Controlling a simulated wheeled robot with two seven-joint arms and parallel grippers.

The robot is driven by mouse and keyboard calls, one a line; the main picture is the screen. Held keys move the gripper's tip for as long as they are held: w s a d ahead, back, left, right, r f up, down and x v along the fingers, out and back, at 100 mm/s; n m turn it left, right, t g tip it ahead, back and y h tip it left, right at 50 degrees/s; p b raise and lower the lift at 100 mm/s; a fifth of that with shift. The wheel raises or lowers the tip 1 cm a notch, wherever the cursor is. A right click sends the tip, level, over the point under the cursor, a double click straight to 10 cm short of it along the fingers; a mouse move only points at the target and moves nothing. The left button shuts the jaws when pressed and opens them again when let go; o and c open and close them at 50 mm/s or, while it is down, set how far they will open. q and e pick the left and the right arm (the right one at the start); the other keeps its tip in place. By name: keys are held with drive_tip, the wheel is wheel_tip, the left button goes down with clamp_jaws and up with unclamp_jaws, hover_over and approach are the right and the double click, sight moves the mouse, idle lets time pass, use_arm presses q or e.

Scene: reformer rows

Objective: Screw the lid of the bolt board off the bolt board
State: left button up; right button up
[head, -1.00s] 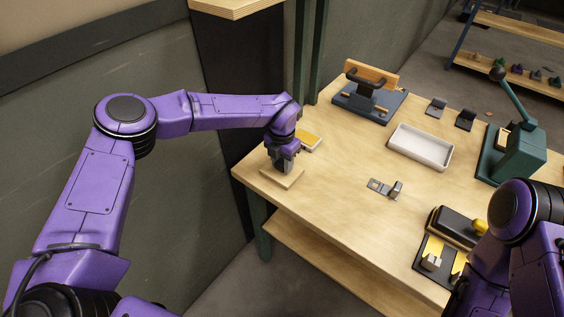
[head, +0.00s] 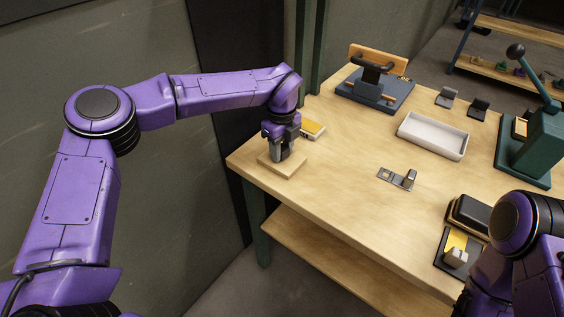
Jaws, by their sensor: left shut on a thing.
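The bolt board (head: 292,171) is a small, pale wooden square lying near the left corner of the table. My left gripper (head: 281,155) points down over the middle of it. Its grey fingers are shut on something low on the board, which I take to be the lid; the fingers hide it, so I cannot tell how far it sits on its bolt. My right arm shows at the lower right, but its gripper is out of the picture.
A grey metal bracket (head: 397,178), a white tray (head: 432,136), a blue press (head: 375,92) and a green lever machine (head: 530,140) stand further right. Bare tabletop lies between board and bracket.

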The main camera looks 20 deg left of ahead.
sight(282, 148)
use_arm(q)
drive_tip(key=shift+f+n+b, duration=0.3)
drive_tip(key=shift+n+b, duration=0.05)
drive_tip(key=shift+n, duration=0.35)
drive_tip(key=shift+r, duration=0.3)
drive_tip(key=shift+p, duration=0.3)
use_arm(e)
drive_tip(key=shift+f, duration=0.75)
use_arm(q)
drive_tip(key=shift+r+p, duration=1.45)
drive_tip(key=shift+r, duration=0.85)
use_arm(e)
wheel_tip(282, 148, up, 3)
drive_tip(key=shift+f, duration=0.1)
use_arm(q)
drive_tip(key=shift+f, duration=0.1)
